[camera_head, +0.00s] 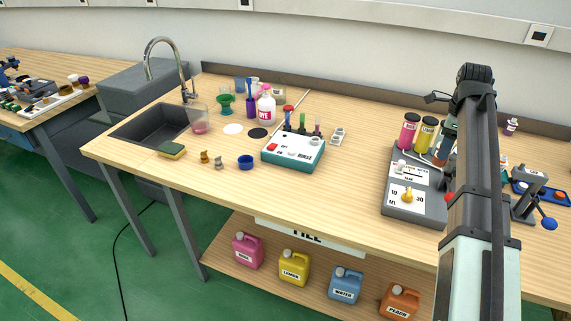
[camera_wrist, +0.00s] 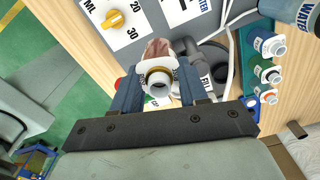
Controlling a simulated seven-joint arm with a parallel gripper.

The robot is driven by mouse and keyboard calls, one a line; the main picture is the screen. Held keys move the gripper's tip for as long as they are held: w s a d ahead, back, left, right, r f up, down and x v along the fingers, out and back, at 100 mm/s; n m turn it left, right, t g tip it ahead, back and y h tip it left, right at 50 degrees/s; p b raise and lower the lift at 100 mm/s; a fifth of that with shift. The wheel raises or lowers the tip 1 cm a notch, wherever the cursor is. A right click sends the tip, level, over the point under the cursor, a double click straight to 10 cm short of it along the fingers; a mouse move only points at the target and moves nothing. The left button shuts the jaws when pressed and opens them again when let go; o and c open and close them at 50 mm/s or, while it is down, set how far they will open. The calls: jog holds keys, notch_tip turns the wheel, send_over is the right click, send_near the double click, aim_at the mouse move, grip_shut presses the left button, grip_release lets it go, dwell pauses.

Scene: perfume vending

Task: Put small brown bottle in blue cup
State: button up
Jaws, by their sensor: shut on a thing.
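The blue cup (camera_head: 246,162) is a small, round, open cup standing on the bench left of the white-and-teal box in the head view. It is not in the wrist view. My gripper (camera_wrist: 157,88) is shut on a small bottle with a brownish, see-through body and a white neck, the small brown bottle (camera_wrist: 158,76). Its open neck faces the wrist camera between the two blue fingers. The gripper is at the grey filling machine (camera_head: 410,190), far to the right of the cup. In the head view my arm hides the gripper and the bottle.
Two small stoppers (camera_head: 211,159) and a sponge (camera_head: 172,150) lie left of the cup. The sink (camera_head: 150,124) is farther left. Bench space in front of the box is clear.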

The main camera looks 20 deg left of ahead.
jog(key=w+a+f+n, duration=0.15)
jog(key=a+n, duration=0.45)
jog(key=a, duration=1)
jog(key=w+a+n, duration=0.2)
jog(key=a+n, duration=0.3)
jog(key=a, duration=1.1)
jog(key=s+a+f+n, duration=0.1)
jog(key=s+a+n, duration=0.2)
jog(key=a, duration=0.7)
jog(key=s+a+f+n, duration=0.1)
jog(key=s+a+n, duration=0.3)
jog(key=a, duration=0.5)
jog(key=s+a+f+n, duration=0.1)
jog(key=s+a+n, duration=0.2)
jog(key=a, duration=0.7)
jog(key=shift+a+f, duration=0.1)
jog(key=shift+f, duration=4.7)
jog(key=shift+f, duration=0.2)
jog(key=o, duration=1)
jog(key=shift+o, duration=0.2)
